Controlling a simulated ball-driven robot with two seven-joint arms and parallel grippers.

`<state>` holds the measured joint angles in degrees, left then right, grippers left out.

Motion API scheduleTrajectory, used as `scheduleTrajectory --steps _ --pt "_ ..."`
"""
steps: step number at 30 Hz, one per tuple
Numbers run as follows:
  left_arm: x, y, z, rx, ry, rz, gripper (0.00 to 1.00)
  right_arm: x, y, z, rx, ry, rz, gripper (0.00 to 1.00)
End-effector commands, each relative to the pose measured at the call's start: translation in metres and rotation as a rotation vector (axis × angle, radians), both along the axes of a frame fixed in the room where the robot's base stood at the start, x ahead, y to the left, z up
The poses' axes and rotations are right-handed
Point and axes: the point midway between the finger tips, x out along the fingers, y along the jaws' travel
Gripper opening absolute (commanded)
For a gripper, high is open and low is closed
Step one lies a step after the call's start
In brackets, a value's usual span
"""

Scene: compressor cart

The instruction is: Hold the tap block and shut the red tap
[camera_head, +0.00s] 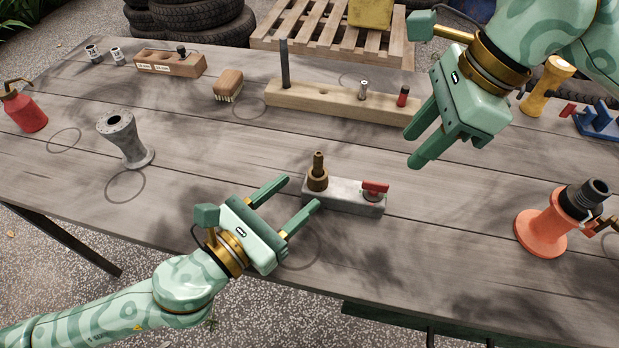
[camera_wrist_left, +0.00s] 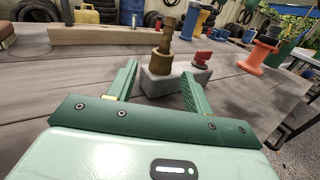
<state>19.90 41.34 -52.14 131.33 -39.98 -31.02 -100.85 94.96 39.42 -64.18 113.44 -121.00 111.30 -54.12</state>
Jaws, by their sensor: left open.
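The tap block (camera_head: 342,197) is a grey bar lying on the table near the middle. A brass fitting (camera_head: 318,174) stands upright at its left end. The red tap (camera_head: 375,188) is on top at its right end. My left gripper (camera_head: 303,192) is open, with its fingers pointing at the block's left end. In the left wrist view the block (camera_wrist_left: 172,86) is beyond the fingertips, with the brass fitting (camera_wrist_left: 163,54) and red tap (camera_wrist_left: 202,57) upright on it. My right gripper (camera_head: 412,145) is open and empty above the table, behind and right of the block.
A wooden rack (camera_head: 330,101) with a dark rod and small pieces lies behind. An orange stand (camera_head: 543,230) with a black fitting is at right. A grey stand (camera_head: 125,140), a red can (camera_head: 25,109) and a brush (camera_head: 228,86) are left. Table between them is clear.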

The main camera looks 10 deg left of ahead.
Motion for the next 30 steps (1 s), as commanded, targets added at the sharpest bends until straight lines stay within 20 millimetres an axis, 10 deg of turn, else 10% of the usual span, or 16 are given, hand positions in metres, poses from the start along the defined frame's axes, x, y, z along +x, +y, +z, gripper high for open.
scheduleTrajectory --steps 19,25,30 --pt "0.038 -0.029 0.0 0.0 0.001 0.001 0.51 0.0 0.0 0.0 0.0 0.0 0.0 0.36" --pt "0.038 -0.028 0.0 0.0 0.001 0.001 0.01 0.0 0.0 0.0 0.0 0.0 0.0 0.36" --pt "0.038 -0.028 0.0 0.001 0.001 0.002 0.0 0.0 0.0 0.0 0.0 0.0 0.0 0.3"
